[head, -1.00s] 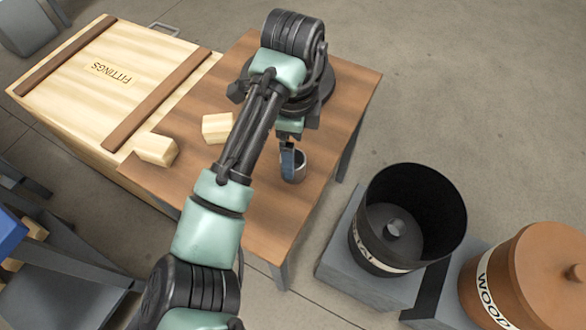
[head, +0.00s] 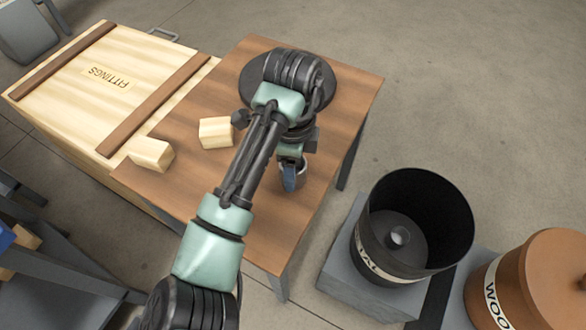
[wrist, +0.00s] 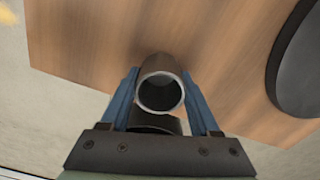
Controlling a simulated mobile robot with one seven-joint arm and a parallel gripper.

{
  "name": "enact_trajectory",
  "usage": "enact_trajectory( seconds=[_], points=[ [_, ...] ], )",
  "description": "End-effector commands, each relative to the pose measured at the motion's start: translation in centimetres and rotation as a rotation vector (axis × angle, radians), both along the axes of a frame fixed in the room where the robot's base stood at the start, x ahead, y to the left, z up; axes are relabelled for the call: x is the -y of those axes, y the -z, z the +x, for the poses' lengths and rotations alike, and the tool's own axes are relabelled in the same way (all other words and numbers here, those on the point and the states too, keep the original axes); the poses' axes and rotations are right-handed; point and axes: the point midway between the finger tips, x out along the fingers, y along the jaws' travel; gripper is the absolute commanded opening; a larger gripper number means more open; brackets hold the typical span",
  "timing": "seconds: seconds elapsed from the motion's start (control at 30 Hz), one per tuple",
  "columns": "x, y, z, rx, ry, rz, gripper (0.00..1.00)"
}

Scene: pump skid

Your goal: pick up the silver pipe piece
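The silver pipe piece (wrist: 160,63) stands on the brown wooden table (wrist: 85,45), its round open end towards the wrist camera. In the head view the pipe piece (head: 301,174) is partly hidden by my gripper (head: 292,172). In the wrist view the two blue fingers of my gripper (wrist: 160,78) are apart, one on each side of the pipe. Narrow gaps seem to show between fingers and pipe; I see no clear grip. A dark ring shows below the open end, partly hidden by the gripper body.
A dark round disc (head: 251,80) lies on the table behind the arm. Two light wooden blocks (head: 215,133) (head: 151,154) are at the left. A FITTINGS crate (head: 70,75) adjoins the table. A black bin (head: 440,215) and a brown WOOD bin (head: 535,270) stand at the right.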

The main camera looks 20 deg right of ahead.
Motion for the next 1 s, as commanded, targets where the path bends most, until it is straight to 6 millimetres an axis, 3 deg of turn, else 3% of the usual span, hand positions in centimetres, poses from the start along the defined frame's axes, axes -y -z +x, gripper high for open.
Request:
enact_trajectory(
  seconds=[0.03, 0.33, 0.63, 1.0],
  points=[
    [0.0, 0.0, 0.0, 0.000, 0.000, 0.000, 0.52],
    [0.0, 0.0, 0.0, 0.001, 0.000, -0.001, 0.00],
    [0.0, -0.8, 0.1, 0.002, 0.000, -0.002, 0.00],
    [0.1, -8.0, 0.1, 0.003, 0.001, -0.001, 0.00]
  ],
)
